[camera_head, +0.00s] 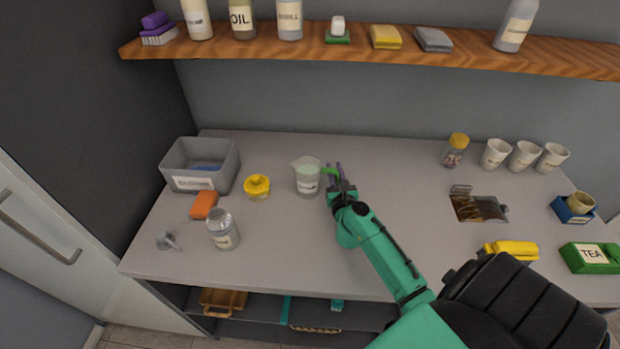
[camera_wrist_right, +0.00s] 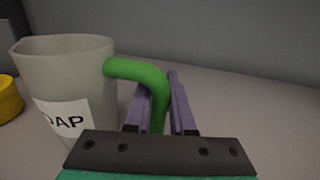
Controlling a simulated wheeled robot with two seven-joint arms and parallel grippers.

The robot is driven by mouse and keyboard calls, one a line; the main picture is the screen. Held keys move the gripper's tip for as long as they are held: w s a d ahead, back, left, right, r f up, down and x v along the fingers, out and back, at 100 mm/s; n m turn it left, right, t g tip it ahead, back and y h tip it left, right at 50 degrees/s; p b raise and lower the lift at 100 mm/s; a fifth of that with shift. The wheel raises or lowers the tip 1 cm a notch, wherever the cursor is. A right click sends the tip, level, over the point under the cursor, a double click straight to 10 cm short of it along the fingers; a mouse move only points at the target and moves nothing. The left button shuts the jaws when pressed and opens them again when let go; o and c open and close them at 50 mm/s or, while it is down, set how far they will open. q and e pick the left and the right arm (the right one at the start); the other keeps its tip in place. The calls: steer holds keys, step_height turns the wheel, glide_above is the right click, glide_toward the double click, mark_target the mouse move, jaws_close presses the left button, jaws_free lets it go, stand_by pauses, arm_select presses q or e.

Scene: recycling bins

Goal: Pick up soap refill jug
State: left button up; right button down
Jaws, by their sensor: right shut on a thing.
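The soap refill jug (camera_head: 307,178) is a grey, translucent jug with a green handle and a white label, standing near the middle of the counter. In the right wrist view the jug (camera_wrist_right: 75,75) is at the left, with its label partly hidden by my gripper, and looks upright. My right gripper (camera_head: 336,178) is at the jug's right side. In the right wrist view its purple fingers (camera_wrist_right: 160,105) are on both sides of the green handle (camera_wrist_right: 150,75), shut on it. My left gripper is not in view.
A yellow-lidded jar (camera_head: 257,187), an orange block (camera_head: 204,205), a glass jar (camera_head: 223,230) and a grey bin (camera_head: 201,166) stand left of the jug. Several cups (camera_head: 524,156) are at the right. A wooden shelf (camera_head: 290,50) runs above the counter (camera_head: 400,160).

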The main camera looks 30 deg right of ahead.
steer(key=shift+r, duration=0.1)
stand_by(0.3)
step_height(320, 180, up, 20)
steer(key=p, duration=0.6)
stand_by(1.2)
